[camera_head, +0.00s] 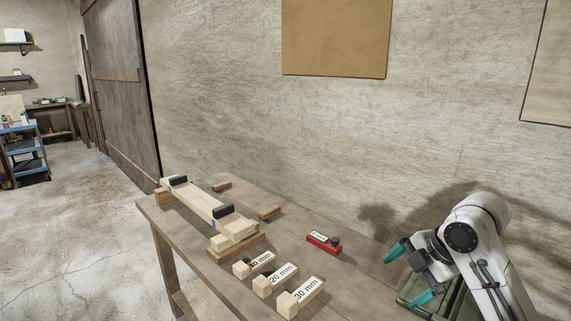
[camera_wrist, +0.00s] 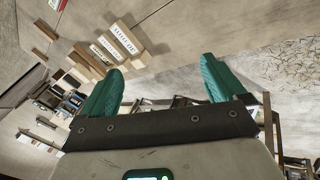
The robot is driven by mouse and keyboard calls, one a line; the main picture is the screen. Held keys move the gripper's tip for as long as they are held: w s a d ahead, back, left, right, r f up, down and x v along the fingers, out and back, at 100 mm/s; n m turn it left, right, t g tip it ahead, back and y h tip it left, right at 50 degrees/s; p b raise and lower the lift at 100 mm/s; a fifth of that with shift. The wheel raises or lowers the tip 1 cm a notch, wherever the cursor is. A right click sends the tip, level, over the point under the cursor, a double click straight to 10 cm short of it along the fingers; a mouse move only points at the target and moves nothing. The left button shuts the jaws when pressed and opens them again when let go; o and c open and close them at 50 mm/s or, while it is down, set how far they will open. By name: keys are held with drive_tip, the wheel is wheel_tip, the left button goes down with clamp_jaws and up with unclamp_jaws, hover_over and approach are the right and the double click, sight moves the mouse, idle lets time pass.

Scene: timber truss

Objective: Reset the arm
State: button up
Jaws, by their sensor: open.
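My white arm reaches in at the right of the head view. My gripper (camera_head: 412,272) has teal fingers that stand apart with nothing between them. It hangs above the right end of the table, over a green container (camera_head: 411,291). In the wrist view my gripper (camera_wrist: 160,85) shows two spread teal fingers, and the picture is tilted, with the floor and distant shelves beyond them.
A stone wall (camera_head: 230,90) stands behind. Floor (camera_head: 80,230) at left is open.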

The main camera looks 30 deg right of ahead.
drive_tip(key=w+a+f+m+y, duration=0.1)
drive_tip(key=a+f+m, duration=0.15)
drive_tip(key=a, duration=0.35)
drive_tip(key=w+a+f+m, duration=0.2)
drive_tip(key=a+f, duration=0.2)
drive_tip(key=a, duration=0.2)
drive_tip(key=s+a+f+m, duration=0.5)
drive_tip(key=a+f, duration=0.3)
drive_tip(key=s+f+m+g+h, duration=0.1)
drive_tip(key=s+f+m, duration=0.1)
drive_tip(key=s, duration=0.4)
drive_tip(key=s+f+m+g+h+b, duration=0.1)
drive_tip(key=s+f+m, duration=0.2)
drive_tip(key=s+f, duration=0.2)
drive_tip(key=s+f+m+g, duration=0.2)
drive_tip(key=s+f, duration=0.2)
drive_tip(key=s, duration=0.5)
drive_tip(key=shift+s+m+h, duration=0.25)
drive_tip(key=shift+m+h, duration=0.1)
drive_tip(key=shift+h, duration=0.05)
drive_tip(key=shift+d, duration=0.1)
